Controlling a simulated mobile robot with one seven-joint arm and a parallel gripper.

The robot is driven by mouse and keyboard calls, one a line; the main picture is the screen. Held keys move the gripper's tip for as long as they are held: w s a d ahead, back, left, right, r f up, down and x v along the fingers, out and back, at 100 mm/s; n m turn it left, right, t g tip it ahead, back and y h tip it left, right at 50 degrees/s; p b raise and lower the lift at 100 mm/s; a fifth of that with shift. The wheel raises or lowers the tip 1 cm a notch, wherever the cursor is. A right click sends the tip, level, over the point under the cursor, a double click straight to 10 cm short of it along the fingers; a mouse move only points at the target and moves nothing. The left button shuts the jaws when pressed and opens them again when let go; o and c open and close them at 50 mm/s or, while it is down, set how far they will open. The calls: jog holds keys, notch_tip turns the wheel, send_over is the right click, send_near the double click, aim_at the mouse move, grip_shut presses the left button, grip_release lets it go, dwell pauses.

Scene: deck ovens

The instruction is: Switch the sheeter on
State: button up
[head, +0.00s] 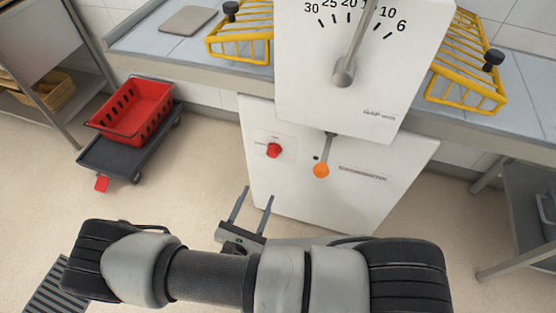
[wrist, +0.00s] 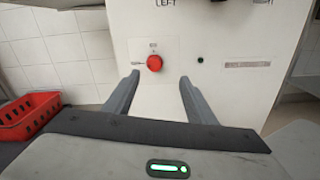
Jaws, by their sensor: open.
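The sheeter (head: 345,68) is a white machine with a numbered dial and a grey lever on its upper face. On its lower front panel is a red knob (head: 274,150), which also shows in the wrist view (wrist: 155,63). A lever with an orange ball (head: 321,170) hangs to the right of the knob. My gripper (head: 258,192) is open and empty, below and in front of the panel. In the wrist view the red knob appears between and beyond the two fingertips (wrist: 158,76), apart from them. The knob's setting is too small to tell.
A red crate (head: 134,108) sits on a dark wheeled dolly (head: 108,163) at the left. Yellow wire guards (head: 240,40) flank the sheeter above the counter (head: 163,48). A grey table (head: 520,210) stands at the right. The floor before the sheeter is clear.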

aim_at(272, 155)
jog(key=shift+n+t+y, duration=0.4)
jog(key=shift+n+y, duration=0.3)
jog(key=b+x, duration=0.1)
jog(key=x, duration=0.4)
jog(key=f+b+x, duration=0.1)
jog(key=x, duration=0.5)
jog(key=f+x, duration=0.1)
jog(key=x, duration=0.5)
jog(key=shift+f+b, duration=0.25)
jog(key=shift+b, duration=0.15)
jog(key=c, duration=1)
jog(key=shift+c, duration=0.2)
